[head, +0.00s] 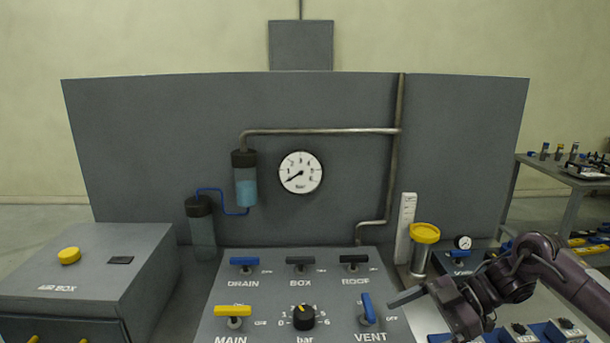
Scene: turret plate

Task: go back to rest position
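My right arm comes in from the right, and its dark gripper (412,300) is over the right edge of the valve panel (268,288), near the blue VENT handle (367,308). One finger points left; the other is not clear, so I cannot tell whether it is open or shut. No held object shows. My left gripper is out of view. The yellow MAIN handle (232,310), blue DRAIN handle (244,261), black BOX handle (300,260) and black ROOF handle (354,259) lie crosswise. The VENT handle stands nearly lengthwise.
A black knob (303,317) sits between MAIN and VENT. A gauge (301,172) on the grey back panel (140,150) has its needle at lower left. The air box (95,262) stands left. A yellow-topped cylinder (425,234) stands close behind my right gripper. A side table (562,174) is far right.

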